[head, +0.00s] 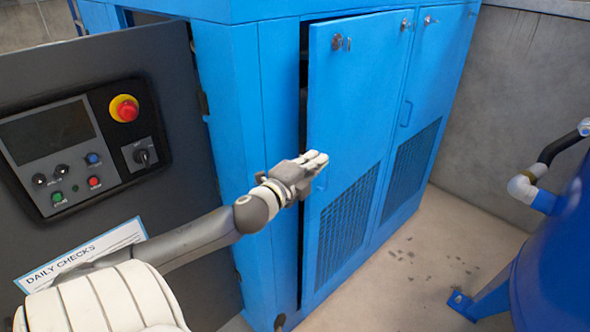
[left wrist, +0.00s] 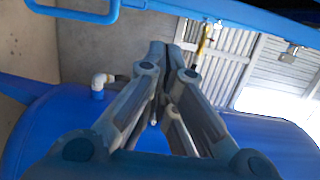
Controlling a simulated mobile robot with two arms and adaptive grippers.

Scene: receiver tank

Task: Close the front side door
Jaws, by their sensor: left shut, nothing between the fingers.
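The blue side door (head: 343,130) nearest the cabinet's front corner stands slightly ajar. A dark gap shows along its left edge. It has a latch at the top and a mesh vent low down. My left gripper (head: 318,160) is shut and empty, in front of this door near its left edge. Whether it touches the door cannot be told. In the left wrist view the closed fingers (left wrist: 166,50) point up toward a blue panel edge with a handle (left wrist: 75,14). My right gripper is not in view.
A second blue door (head: 430,90) to the right looks shut. A dark control panel (head: 75,140) with a red stop button stands at left. A blue tank (head: 555,250) with a pipe stands at right.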

